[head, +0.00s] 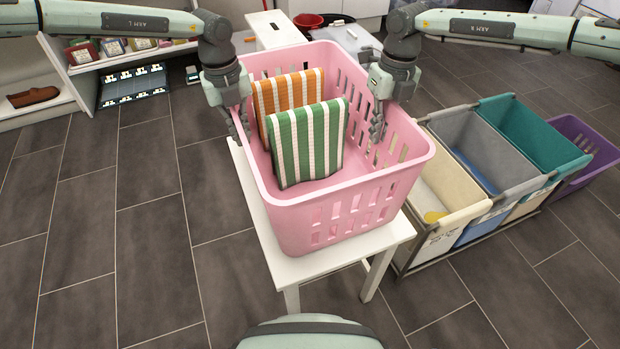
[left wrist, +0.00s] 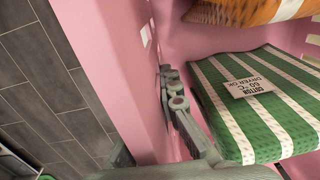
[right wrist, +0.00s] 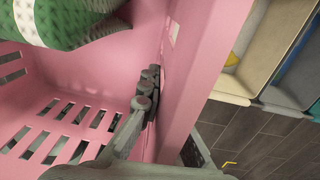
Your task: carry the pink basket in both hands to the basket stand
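The pink basket (head: 345,215) is upright over a white stool-like stand (head: 385,240); I cannot tell whether a small gap lies between them. It holds an orange-striped cloth (head: 290,95) and a green-striped cloth (head: 307,142). My left gripper (head: 240,122) straddles the basket's left wall, and my right gripper (head: 377,125) straddles its right wall. In the left wrist view, one finger lies against the inside of the wall (left wrist: 125,70). The right wrist view shows the same at the right wall (right wrist: 205,70). The outer fingers are mostly hidden. Both grippers look shut on the walls.
A sorter with cream, grey and teal bins (head: 545,135) stands close at the right, with a purple basket (head: 585,150) beyond. A white shelf unit (head: 85,75) with shoes and boxes is at the back left. A red bowl (head: 308,20) is behind. Floor at the left is clear.

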